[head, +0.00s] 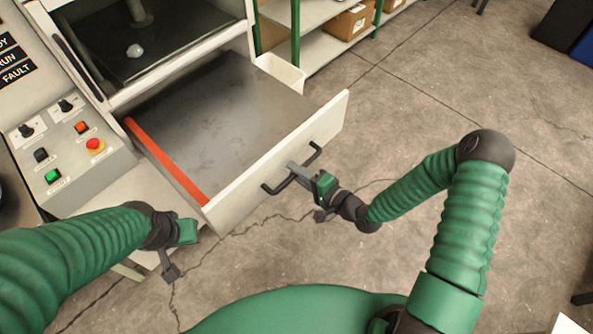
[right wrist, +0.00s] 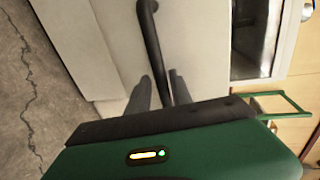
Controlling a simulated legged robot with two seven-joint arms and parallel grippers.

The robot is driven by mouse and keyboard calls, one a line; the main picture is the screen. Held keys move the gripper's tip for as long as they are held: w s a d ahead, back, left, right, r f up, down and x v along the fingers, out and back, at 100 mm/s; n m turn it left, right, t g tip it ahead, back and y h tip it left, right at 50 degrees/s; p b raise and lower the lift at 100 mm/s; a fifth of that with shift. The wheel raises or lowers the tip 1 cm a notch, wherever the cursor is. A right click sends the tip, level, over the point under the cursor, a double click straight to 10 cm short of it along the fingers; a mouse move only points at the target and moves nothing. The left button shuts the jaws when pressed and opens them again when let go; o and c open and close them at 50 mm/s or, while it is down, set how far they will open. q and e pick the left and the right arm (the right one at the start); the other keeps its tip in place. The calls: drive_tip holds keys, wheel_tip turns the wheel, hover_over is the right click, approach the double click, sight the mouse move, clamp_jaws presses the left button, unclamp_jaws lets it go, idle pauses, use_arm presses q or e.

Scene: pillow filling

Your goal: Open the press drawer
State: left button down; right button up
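The press drawer (head: 225,105) is pulled well out of the press, with a grey inside, a white front panel and an orange strip along its left side. The dark bar handle (head: 275,188) is on the front panel. My right gripper (head: 298,174) is at the middle of the handle. In the right wrist view the handle (right wrist: 151,40) passes between the two fingers (right wrist: 160,88), which look closed on it. My left gripper (head: 170,268) is left of the drawer's front corner, apart from it; its finger gap is not clear.
A control panel (head: 70,150) with buttons and knobs stands left of the drawer. A shelf (head: 325,45) with cardboard boxes is behind it. The concrete floor (head: 440,80) to the right and in front of the drawer is clear.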

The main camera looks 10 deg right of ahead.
drive_tip(key=shift+o, duration=0.7)
drive_tip(key=shift+w, duration=0.1)
drive_tip(key=shift+r, duration=0.1)
drive_tip(key=shift+s+d, duration=0.15)
drive_tip(key=shift+s, duration=0.05)
drive_tip(key=v, duration=1.6)
drive_tip(key=shift+s+d, duration=0.15)
